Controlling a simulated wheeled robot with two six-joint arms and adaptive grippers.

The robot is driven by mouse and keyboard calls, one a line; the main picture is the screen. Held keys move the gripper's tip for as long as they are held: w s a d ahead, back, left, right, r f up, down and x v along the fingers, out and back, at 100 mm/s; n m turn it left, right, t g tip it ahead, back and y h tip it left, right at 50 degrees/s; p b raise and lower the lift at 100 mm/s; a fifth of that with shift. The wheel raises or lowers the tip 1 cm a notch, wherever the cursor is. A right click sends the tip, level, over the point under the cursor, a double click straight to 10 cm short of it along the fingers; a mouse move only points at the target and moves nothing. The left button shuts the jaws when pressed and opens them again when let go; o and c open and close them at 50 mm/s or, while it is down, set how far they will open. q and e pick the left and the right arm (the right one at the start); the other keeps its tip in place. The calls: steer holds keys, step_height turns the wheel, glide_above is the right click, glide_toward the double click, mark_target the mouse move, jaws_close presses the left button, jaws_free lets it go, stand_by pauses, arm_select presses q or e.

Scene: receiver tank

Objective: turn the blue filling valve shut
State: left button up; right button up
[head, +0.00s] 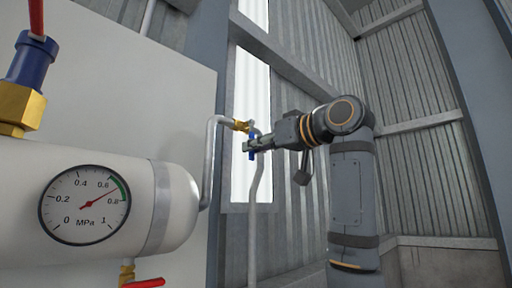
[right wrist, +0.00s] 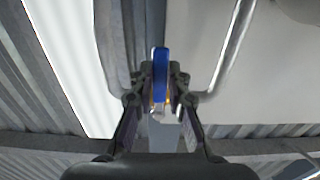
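The blue filling valve (head: 252,154) sits on a thin pipe with a brass fitting (head: 241,126), to the right of the white tank (head: 150,190). My right gripper (head: 254,144) is at the valve. In the right wrist view the blue handle (right wrist: 160,75) stands upright in the picture between the two fingertips (right wrist: 161,78), which close in on both its sides. The gripper is shut on the handle and partly hides it in the head view. My left gripper is in neither view.
The tank's pressure gauge (head: 85,205) has its red needle between 0.6 and 0.8 MPa, by the green band. A red handle (head: 143,283) is under the tank, and a blue-and-brass fitting (head: 30,65) is on top. Corrugated walls (head: 400,80) stand behind.

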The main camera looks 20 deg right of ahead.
steer(key=o, duration=0.5)
steer(key=shift+r, duration=0.2)
steer(key=shift+c, duration=0.2)
steer(key=shift+f, duration=0.1)
steer(key=v, duration=1.2)
steer(key=shift+d, duration=0.1)
